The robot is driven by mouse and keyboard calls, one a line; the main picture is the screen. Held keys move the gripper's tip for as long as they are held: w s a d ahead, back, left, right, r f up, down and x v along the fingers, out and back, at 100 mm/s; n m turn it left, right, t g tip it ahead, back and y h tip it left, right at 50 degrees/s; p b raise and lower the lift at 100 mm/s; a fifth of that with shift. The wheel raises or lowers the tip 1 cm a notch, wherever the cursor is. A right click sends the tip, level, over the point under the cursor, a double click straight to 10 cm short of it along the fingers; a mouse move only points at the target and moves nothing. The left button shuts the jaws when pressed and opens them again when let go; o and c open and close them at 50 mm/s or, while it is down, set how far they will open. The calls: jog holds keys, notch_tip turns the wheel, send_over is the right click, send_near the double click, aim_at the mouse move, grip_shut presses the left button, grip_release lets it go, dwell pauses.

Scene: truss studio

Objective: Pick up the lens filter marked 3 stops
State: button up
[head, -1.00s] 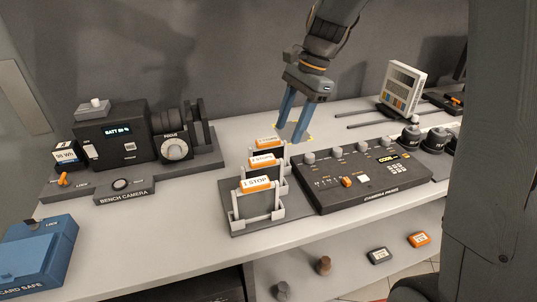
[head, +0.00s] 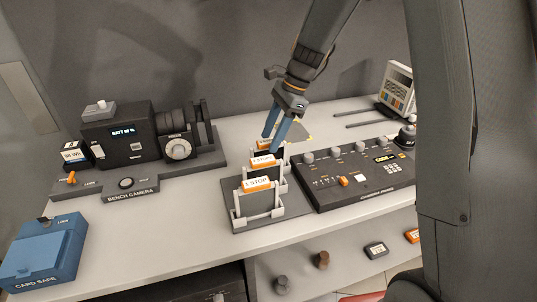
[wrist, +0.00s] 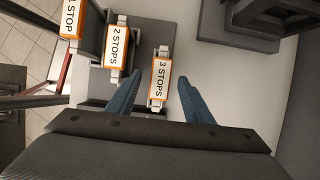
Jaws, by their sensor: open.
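The filter marked 3 stops (wrist: 161,79) has an orange-edged white label and stands in the rearmost slot of a grey rack. In the wrist view it lies between the two blue fingers of my gripper (wrist: 160,98), nearer the left finger. In the head view the 3 stops filter (head: 265,143) is partly hidden behind my open gripper (head: 271,143). I cannot tell whether a finger touches it. The 2 stops filter (head: 262,161) stands in the middle slot and the 1 stop filter (head: 258,184) in the front slot.
The camera panel (head: 355,182) with knobs stands close right of the rack. The bench camera (head: 135,140) is to the left, with a blue card safe (head: 45,250) at the front left. Bare table lies between camera and rack. A wall stands behind.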

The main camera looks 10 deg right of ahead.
grip_shut()
dwell(0.3)
